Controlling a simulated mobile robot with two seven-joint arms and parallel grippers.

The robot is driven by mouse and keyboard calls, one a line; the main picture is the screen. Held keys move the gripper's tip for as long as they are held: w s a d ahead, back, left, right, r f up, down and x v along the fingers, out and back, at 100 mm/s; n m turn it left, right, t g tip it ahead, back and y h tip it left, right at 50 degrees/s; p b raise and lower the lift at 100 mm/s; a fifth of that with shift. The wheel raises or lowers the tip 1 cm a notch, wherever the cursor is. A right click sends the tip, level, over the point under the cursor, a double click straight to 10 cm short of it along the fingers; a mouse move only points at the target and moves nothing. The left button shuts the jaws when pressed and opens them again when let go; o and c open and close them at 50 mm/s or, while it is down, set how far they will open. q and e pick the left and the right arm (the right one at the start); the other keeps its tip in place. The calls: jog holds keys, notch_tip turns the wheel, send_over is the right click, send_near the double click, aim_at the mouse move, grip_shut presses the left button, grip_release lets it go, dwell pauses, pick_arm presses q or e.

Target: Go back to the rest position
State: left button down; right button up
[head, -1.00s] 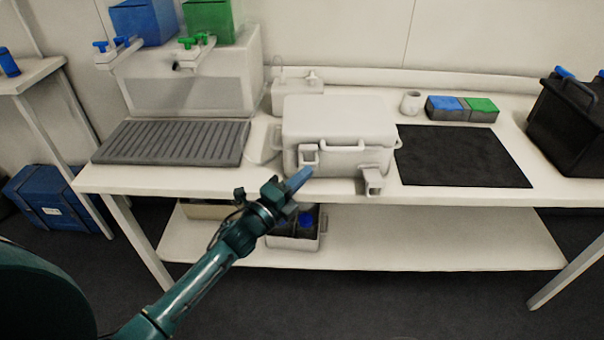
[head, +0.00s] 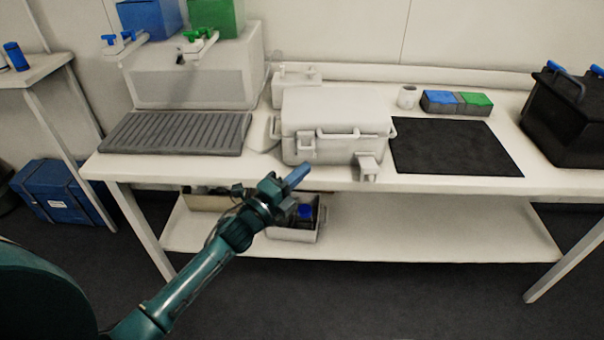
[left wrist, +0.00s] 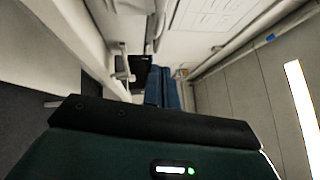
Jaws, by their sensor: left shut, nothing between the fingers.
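My left gripper (head: 296,175) is in front of the bench in the head view, with its blue fingertips together and nothing between them. It is apart from the white lidded box (head: 337,112) on the bench, whose front shows a handle and latches. In the left wrist view the blue fingers (left wrist: 162,88) also show, close together past the dark gripper body. My right gripper is not in view.
The white bench (head: 470,182) has a grey ribbed tray (head: 175,132), a black mat (head: 455,147), blue and green blocks (head: 457,103) and a black crate (head: 572,120). A small tray (head: 292,234) sits on the lower shelf. Floor in front is clear.

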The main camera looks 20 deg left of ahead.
pick_arm(q)
jog(key=v, duration=0.9)
jog(key=shift+s+a+r+b, duration=0.2)
jog(key=shift+r+b, duration=0.05)
jog(key=shift+b, duration=0.2)
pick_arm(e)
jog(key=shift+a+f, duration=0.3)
